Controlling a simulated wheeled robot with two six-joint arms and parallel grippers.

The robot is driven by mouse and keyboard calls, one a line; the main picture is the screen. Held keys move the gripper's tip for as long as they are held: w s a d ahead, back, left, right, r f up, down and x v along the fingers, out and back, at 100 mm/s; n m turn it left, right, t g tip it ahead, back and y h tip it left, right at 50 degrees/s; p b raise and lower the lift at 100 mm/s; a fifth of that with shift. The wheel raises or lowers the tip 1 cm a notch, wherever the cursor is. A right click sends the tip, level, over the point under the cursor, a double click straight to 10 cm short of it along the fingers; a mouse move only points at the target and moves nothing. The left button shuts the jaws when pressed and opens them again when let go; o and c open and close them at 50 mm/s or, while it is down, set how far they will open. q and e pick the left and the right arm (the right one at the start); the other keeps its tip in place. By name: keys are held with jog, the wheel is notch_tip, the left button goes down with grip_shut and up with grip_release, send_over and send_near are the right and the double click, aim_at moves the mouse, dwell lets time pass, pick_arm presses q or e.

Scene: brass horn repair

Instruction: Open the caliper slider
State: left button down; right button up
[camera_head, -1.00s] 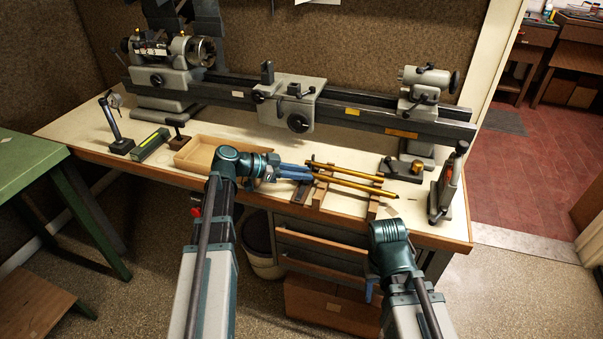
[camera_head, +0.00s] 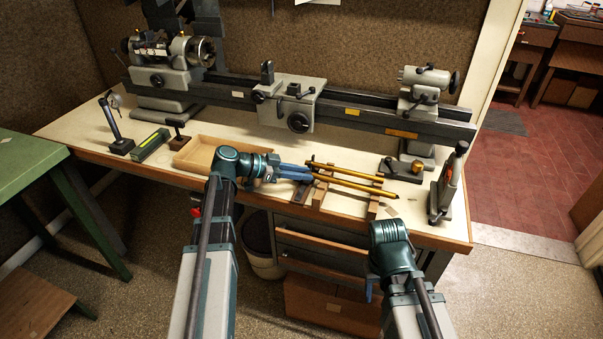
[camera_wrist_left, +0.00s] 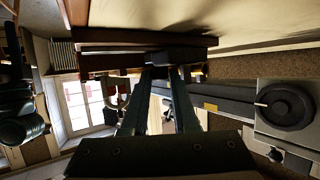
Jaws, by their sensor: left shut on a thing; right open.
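My left gripper (camera_head: 311,174) is low over the bench, beside the left ends of two brass tubes (camera_head: 352,178). It is shut on a small dark block (camera_wrist_left: 172,57), which shows between its fingertips in the left wrist view. The block appears to be part of the caliper (camera_head: 300,194), a dark narrow piece lying below the fingers in the head view. The fingers and shadow hide most of the caliper, so its slider opening cannot be read. My right gripper (camera_head: 372,289) is open and empty, in front of the bench edge and mostly hidden by its wrist.
The tubes rest on a wooden rack (camera_head: 322,197). A shallow wooden tray (camera_head: 196,153) lies to the left, with a green box (camera_head: 150,144) beyond it. A lathe (camera_head: 345,108) runs along the back. An upright tool stand (camera_head: 442,195) is at the right bench end.

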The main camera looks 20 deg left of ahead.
dwell(0.5)
pick_arm(q)
jog(key=s, duration=0.3)
jog(key=shift+s+a, duration=0.1)
jog(key=shift+s, duration=0.1)
jog(key=shift+w, duration=0.1)
jog(key=c, duration=1)
grip_release()
